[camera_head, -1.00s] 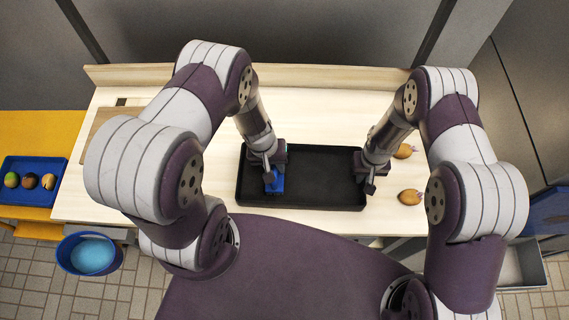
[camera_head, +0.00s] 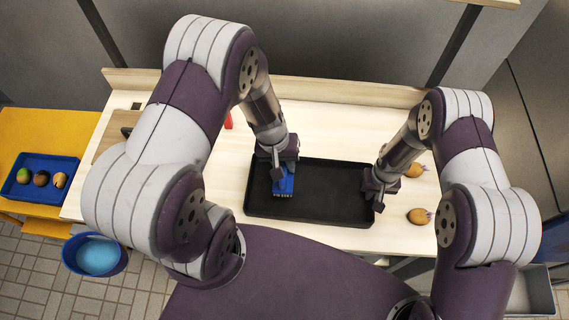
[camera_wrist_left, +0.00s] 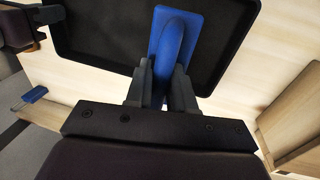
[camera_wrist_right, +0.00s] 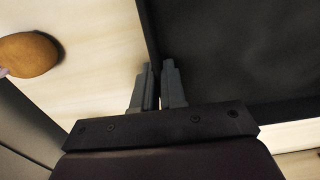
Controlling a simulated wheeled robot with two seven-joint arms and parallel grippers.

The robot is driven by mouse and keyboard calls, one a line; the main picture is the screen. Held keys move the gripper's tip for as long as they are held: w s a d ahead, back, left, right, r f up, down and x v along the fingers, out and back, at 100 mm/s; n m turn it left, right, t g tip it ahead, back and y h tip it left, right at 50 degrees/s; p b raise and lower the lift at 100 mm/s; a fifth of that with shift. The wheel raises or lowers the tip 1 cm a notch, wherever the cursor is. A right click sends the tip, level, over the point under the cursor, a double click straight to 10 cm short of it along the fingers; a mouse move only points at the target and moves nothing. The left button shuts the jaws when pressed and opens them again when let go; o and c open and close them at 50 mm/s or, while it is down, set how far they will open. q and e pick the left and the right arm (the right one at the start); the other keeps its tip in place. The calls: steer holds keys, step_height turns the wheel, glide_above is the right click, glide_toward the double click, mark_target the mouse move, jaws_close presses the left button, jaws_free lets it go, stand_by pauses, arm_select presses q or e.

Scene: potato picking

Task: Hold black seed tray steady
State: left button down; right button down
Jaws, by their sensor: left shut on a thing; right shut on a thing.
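The black seed tray (camera_head: 330,215) lies flat on the table and looks empty apart from a blue handled tool (camera_head: 284,184). My left gripper (camera_head: 277,173) is shut on that tool's handle, over the left part of the tray. In the left wrist view the tool's flat blue plate (camera_wrist_left: 200,28) shows beyond the fingers; its underside is hidden. My right gripper (camera_head: 377,192) is shut on the tray's right wall. In the right wrist view its fingers (camera_wrist_right: 160,85) straddle the tray's edge (camera_wrist_right: 148,35).
Two potatoes (camera_head: 418,216) (camera_head: 414,171) lie on the wooden table right of the tray. A blue bucket (camera_head: 97,257) stands below. A red thing (camera_head: 229,122) is partly hidden behind my left arm.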

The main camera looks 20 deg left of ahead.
stand_by(0.3)
steer(key=shift+c, duration=1.6)
jaws_free()
steer(key=shift+r, duration=0.1)
step_height(320, 180, up, 8)
steer(key=shift+f, duration=0.1)
